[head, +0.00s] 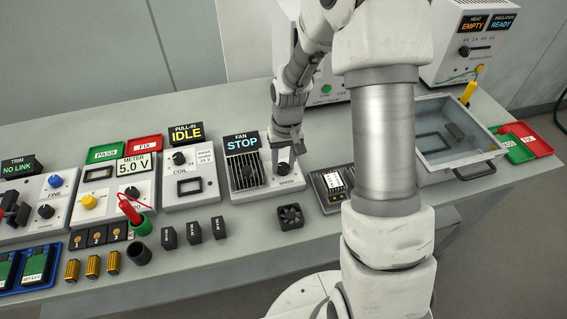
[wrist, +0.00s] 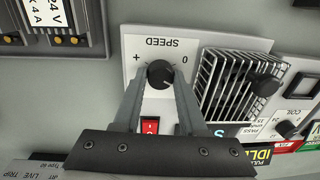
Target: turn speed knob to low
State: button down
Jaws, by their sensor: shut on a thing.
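The speed knob (head: 283,169) is a small black round knob on the light fan panel (head: 262,190). In the wrist view the knob (wrist: 160,74) sits below the upside-down word SPEED, with a plus mark on its left and a 0 on its right. My gripper (head: 285,158) reaches down over the panel. In the wrist view my gripper (wrist: 157,80) has a finger on each side of the knob and is shut on it. The knob's exact pointer angle is too small to read surely. The fan display (head: 242,143) reads STOP.
A red rocker switch (wrist: 150,126) lies between my fingers' lengths, near the knob. A fan grille (wrist: 222,86) with a black knob is beside it. The coil panel (head: 190,185) stands to the left.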

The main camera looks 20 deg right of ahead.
aim_at(284, 163)
jog(key=n, duration=0.5)
jog(key=shift+n, duration=0.3)
jog(key=n+p, duration=0.1)
jog(key=n, duration=0.4)
jog(key=shift+a+n, duration=0.1)
jog(key=shift+n, duration=0.2)
jog(key=shift+g+p, duration=0.3)
jog(key=shift+c, duration=2.3)
grip_release()
jog(key=shift+r, duration=0.1)
notch_tip(284, 163, up, 17)
jog(key=p, duration=0.1)
jog(key=shift+w+d, duration=0.25)
jog(key=shift+w, duration=0.15)
jog(key=shift+r, duration=0.1)
